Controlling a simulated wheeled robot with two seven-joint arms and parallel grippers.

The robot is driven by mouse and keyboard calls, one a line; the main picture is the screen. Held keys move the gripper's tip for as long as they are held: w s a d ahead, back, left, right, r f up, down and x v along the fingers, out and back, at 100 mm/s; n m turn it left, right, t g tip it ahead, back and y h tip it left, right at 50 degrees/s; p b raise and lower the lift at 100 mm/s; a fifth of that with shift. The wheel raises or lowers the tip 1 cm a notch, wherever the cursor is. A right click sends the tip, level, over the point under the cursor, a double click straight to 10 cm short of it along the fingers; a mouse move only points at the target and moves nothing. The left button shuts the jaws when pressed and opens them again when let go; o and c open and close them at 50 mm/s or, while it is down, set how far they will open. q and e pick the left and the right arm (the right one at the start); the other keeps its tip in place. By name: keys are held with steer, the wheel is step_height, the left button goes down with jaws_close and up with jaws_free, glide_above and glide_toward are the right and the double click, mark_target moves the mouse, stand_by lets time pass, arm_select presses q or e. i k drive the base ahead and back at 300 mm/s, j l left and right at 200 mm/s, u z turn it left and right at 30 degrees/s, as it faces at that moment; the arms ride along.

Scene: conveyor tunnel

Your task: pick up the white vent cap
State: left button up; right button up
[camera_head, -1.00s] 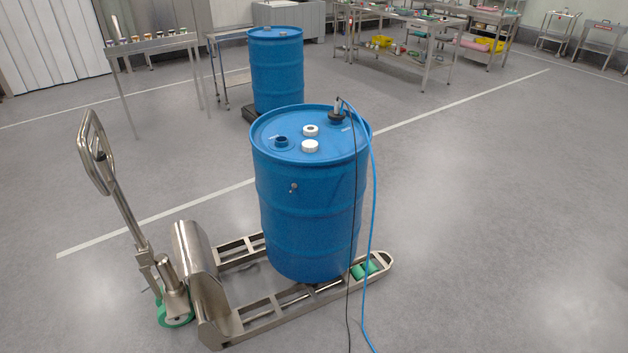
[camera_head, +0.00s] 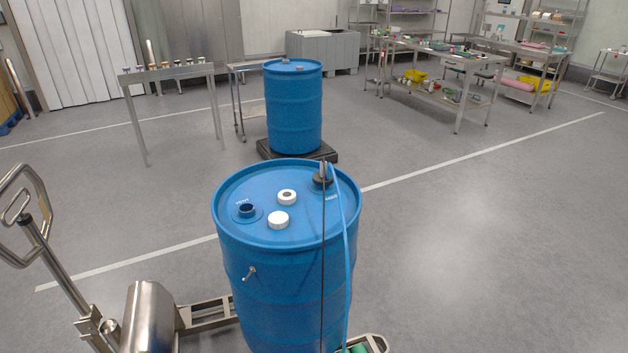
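Two white caps lie on the lid of the near blue drum (camera_head: 232,186). One white cap (camera_head: 278,220) is plain on top and sits nearer to me. The other white piece (camera_head: 287,197) has a dark round centre and sits just behind it. I cannot tell for sure which of them is the vent cap. To their left is an open, dark-rimmed port (camera_head: 246,211) with small lettering beside it. Neither of my grippers is in view.
A dark fitting (camera_head: 323,181) with a blue hose (camera_head: 346,270) and a black cable stands at the lid's right. A pallet jack (camera_head: 150,315) is under the drum, its handle at left. A second blue drum (camera_head: 294,110) stands behind. Open floor lies right.

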mark_target(288, 198)
steer(key=i+l+u, duration=0.1)
steer(key=i+l, duration=0.2)
steer(key=i+l+u, duration=0.1)
steer(key=i+l, duration=0.25)
steer(key=i+l+u, duration=0.1)
steer(key=i+l, duration=0.15)
steer(key=l, duration=0.3)
steer(key=i+l, duration=0.3)
steer(key=l+u, duration=0.05)
steer(key=l, duration=0.05)
